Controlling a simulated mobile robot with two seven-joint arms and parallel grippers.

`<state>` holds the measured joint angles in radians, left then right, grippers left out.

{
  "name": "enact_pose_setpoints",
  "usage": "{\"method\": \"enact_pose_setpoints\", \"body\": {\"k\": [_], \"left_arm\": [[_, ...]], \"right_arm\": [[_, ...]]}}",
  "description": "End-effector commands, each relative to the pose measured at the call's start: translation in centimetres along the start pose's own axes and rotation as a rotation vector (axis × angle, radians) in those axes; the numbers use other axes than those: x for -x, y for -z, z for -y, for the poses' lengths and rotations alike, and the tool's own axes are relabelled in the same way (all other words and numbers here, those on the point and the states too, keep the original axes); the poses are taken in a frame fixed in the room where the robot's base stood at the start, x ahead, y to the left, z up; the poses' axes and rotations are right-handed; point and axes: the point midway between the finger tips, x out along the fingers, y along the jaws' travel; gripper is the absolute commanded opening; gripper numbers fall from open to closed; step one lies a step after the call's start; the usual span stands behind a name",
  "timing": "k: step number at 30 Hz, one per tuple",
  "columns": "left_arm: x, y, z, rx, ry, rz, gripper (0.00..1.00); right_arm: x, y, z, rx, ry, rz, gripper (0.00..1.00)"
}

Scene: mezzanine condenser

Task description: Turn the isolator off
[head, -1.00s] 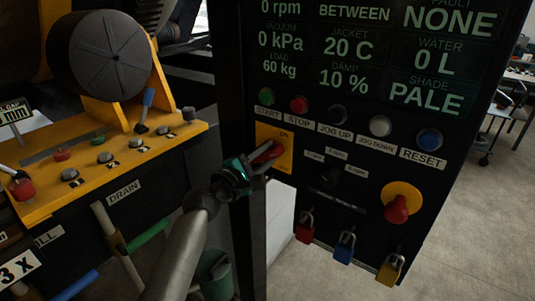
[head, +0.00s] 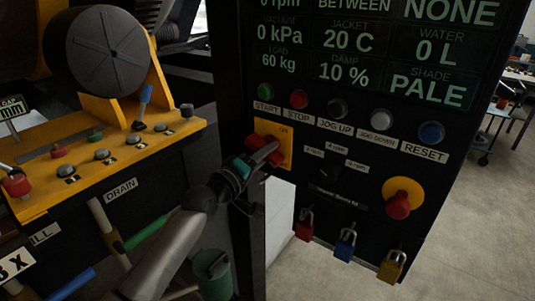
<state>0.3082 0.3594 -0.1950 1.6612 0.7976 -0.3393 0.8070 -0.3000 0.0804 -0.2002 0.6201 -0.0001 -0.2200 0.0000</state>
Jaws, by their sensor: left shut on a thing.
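The isolator is a yellow plate (head: 287,148) marked "ON" at its top right, low on the left side of the black control panel. Its red handle (head: 252,140) is partly hidden behind my fingers and slants from upper left to lower right. My left gripper (head: 263,154) reaches in from the lower left and is shut on the red handle. An "OFF" mark cannot be seen. My right gripper is not in view.
Several push buttons, including START (head: 265,91) and RESET (head: 431,132), sit just above the isolator. A red emergency knob (head: 398,205) is to the right. Red, blue (head: 345,244) and yellow padlocks hang below. A yellow-topped console (head: 100,165) stands left.

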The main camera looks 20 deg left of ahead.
Motion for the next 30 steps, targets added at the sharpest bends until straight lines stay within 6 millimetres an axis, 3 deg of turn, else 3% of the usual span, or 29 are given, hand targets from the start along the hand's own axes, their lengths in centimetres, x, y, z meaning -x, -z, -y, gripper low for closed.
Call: {"method": "enact_pose_setpoints", "body": {"k": [15, 30], "left_arm": [[-0.01, 0.03, 0.46, -0.337, 0.002, 0.002, 0.0], [0.0, 0.08, 0.52, -0.399, 0.002, 0.001, 0.0]], "right_arm": [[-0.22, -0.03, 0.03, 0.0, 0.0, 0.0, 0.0], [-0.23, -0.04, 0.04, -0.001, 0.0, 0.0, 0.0]]}}
